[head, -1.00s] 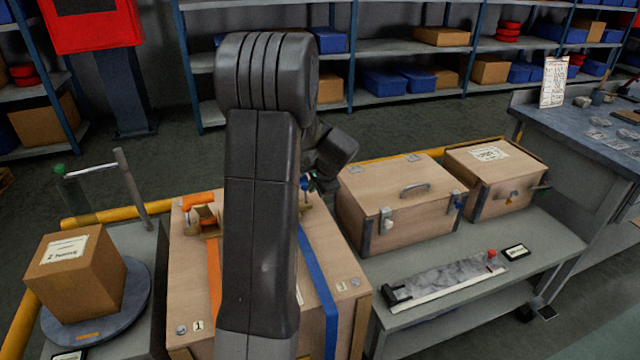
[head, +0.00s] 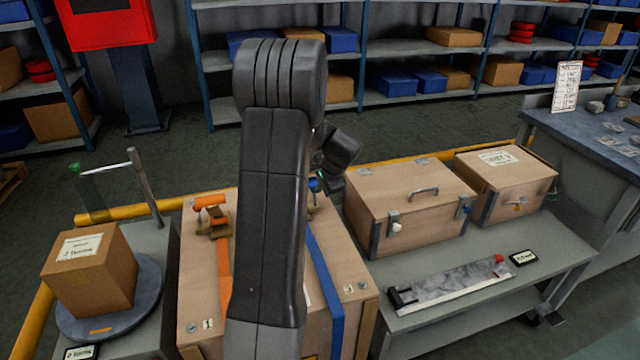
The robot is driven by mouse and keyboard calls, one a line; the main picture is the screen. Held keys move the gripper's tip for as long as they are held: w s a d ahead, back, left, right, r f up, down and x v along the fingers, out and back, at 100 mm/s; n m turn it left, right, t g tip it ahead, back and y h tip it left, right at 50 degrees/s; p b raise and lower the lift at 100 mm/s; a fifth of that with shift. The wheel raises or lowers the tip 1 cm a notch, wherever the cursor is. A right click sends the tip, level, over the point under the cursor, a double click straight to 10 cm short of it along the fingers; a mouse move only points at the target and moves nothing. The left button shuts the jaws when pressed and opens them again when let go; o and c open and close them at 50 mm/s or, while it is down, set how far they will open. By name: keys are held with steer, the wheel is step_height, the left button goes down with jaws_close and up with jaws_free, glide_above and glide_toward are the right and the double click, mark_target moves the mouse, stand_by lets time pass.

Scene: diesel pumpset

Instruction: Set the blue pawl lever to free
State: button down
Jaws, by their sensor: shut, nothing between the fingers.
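The large wooden crate (head: 195,290) stands in front of me with an orange strap (head: 224,268) and a blue strap (head: 324,282) over its top. A small blue part (head: 313,185), apparently of the blue pawl lever, shows at the far end of the blue strap. The rest of it is hidden behind my arm, so its setting cannot be read. My gripper (head: 323,182) is shut and empty close beside this blue part; whether they touch cannot be told. An orange lever with a brass-coloured buckle (head: 213,207) sits on the orange strap to the left.
A wooden case (head: 408,205) and a smaller box (head: 503,177) stand on the grey bench to the right, behind a grey tray-like strip (head: 450,285). A cardboard box (head: 92,270) sits on a round turntable at left, near an upright post (head: 145,187).

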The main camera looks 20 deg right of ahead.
steer(key=shift+w+r+g+p, duration=0.2)
steer(key=shift+g+p, duration=0.1)
steer(key=shift+p, duration=0.6)
steer(key=p, duration=0.2)
steer(key=shift+w+r+g+p, duration=0.15)
steer(key=shift+w+g+p, duration=0.15)
steer(key=shift+g+p, duration=0.1)
steer(key=w+g+p, duration=0.1)
steer(key=p, duration=0.2)
steer(key=shift+w+p, duration=0.1)
steer(key=shift+p, duration=0.25)
steer(key=w+g+p, duration=0.2)
steer(key=p, duration=0.1)
steer(key=shift+d+f+g, duration=0.1)
steer(key=shift+f+g, duration=0.2)
steer(key=shift+g, duration=0.1)
steer(key=shift+w+f, duration=0.25)
steer(key=shift+w, duration=0.25)
steer(key=shift+w, duration=0.1)
